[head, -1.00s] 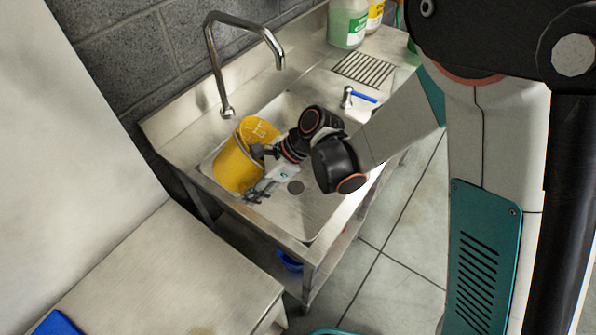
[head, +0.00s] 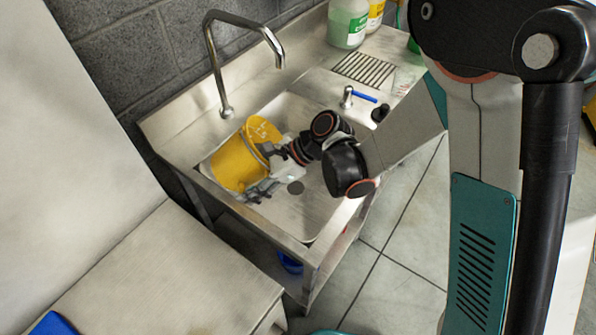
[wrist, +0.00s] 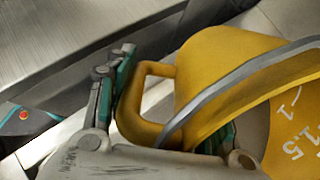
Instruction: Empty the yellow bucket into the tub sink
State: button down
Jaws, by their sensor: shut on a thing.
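The yellow bucket (head: 236,166) is in the left part of the tub sink (head: 305,218), leaning with its mouth toward the upper right. Whether it touches the basin floor is unclear. My gripper (head: 263,174) is at its right side, low in the basin. In the wrist view, the bucket (wrist: 215,60) shows its loop handle, a grey band and white numbers inside. My gripper (wrist: 168,98) is shut on the bucket at the handle side, with one finger outside the handle and the other partly hidden behind the rim. No contents are visible inside.
A tall faucet (head: 216,75) arches over the back of the sink. A blue-handled tap (head: 349,97), a drain grate (head: 364,70) and bottles (head: 348,22) stand to the right. A metal table (head: 165,270) is at front left. The right part of the basin is clear.

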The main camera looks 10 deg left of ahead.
dwell(0.4)
jog(key=shift+w+d+f+g+y+b, duration=0.15)
jog(key=shift+f+g+y+b, duration=0.15)
jog(key=shift+y+b, duration=0.35)
jog(key=shift+s+d+f+g+y+b, duration=0.1)
jog(key=shift+f+g+y+b, duration=0.1)
jog(key=shift+f+y+b, duration=0.45)
jog(key=shift+w+d+r+y+b, duration=0.15)
jog(key=shift+d+r+y+b, duration=0.25)
jog(key=shift+b, duration=1.5)
jog(key=shift+w+d+r+g+y+b, duration=0.4)
jog(key=shift+d+r+g+y+b, duration=0.3)
jog(key=shift+y+b, duration=0.4)
jog(key=shift+w+d+r+y+b, duration=0.15)
jog(key=shift+d+r+y+b, duration=0.25)
jog(key=shift+b, duration=0.4)
